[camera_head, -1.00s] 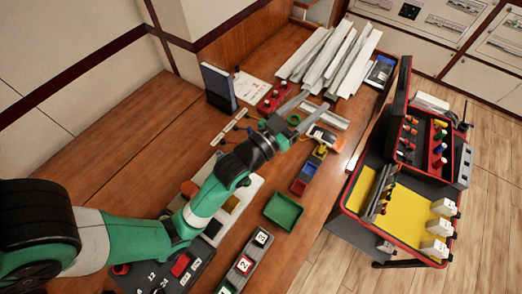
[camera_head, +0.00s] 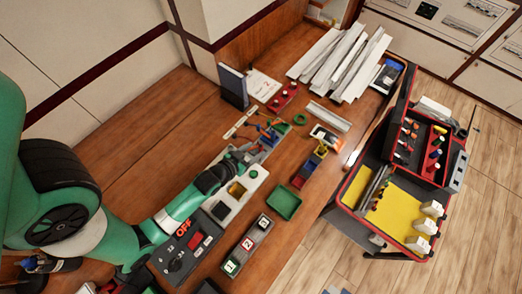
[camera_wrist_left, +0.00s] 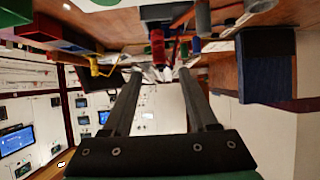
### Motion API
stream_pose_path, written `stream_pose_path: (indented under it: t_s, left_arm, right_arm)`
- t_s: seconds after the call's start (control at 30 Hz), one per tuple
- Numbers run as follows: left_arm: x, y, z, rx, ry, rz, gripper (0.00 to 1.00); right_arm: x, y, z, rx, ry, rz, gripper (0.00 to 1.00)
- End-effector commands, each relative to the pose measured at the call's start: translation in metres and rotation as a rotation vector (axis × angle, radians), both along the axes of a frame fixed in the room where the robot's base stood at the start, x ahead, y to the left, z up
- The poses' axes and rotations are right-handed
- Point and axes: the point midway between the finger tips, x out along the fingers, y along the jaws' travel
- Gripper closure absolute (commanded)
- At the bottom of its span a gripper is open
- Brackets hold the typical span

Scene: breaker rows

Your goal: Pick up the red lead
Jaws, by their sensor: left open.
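My left gripper (camera_head: 270,137) reaches in low over the bench, just beyond the white panel, with its fingers toward a small cluster of coloured pieces. In the left wrist view its two fingers (camera_wrist_left: 161,72) are apart with nothing visibly held between them. A red upright piece (camera_wrist_left: 157,47) shows just beyond the fingertips; it may be part of the red lead, but I cannot tell for sure. A blue piece (camera_wrist_left: 196,46) stands to its right. In the head view the lead is too small and partly hidden by the gripper to make out.
A green tray (camera_head: 284,203), a row of coloured bins (camera_head: 302,180) and a numbered breaker strip (camera_head: 247,247) lie near the arm. A dark blue upright box (camera_head: 233,88) stands behind. White trunking lengths (camera_head: 340,62) cover the far end. A tool cart (camera_head: 395,195) stands right.

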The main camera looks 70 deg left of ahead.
Motion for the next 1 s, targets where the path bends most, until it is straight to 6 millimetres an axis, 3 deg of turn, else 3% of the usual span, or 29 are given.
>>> stream_pose_path:
  t_s: [0.17, 0.43, 0.7, 1.0]
  left_arm:
    - [0.005, 0.003, -0.003, 0.001, -0.001, 0.0, 0.41]
    - [0.036, 0.021, -0.024, 0.001, -0.002, 0.0, 0.41]
    - [0.04, 0.023, -0.027, 0.001, -0.001, 0.0, 0.41]
    - [0.04, 0.023, -0.027, 0.001, -0.001, 0.0, 0.93]
  right_arm:
    - [0.0, 0.0, 0.001, 0.0, 0.0, 0.0, 0.5]
    - [0.0, 0.0, 0.0, 0.0, 0.0, 0.0, 0.5]
    - [0.0, 0.0, 0.0, 0.0, 0.0, 0.0, 0.5]
    - [0.0, 0.0, 0.0, 0.0, 0.0, 0.0, 0.5]
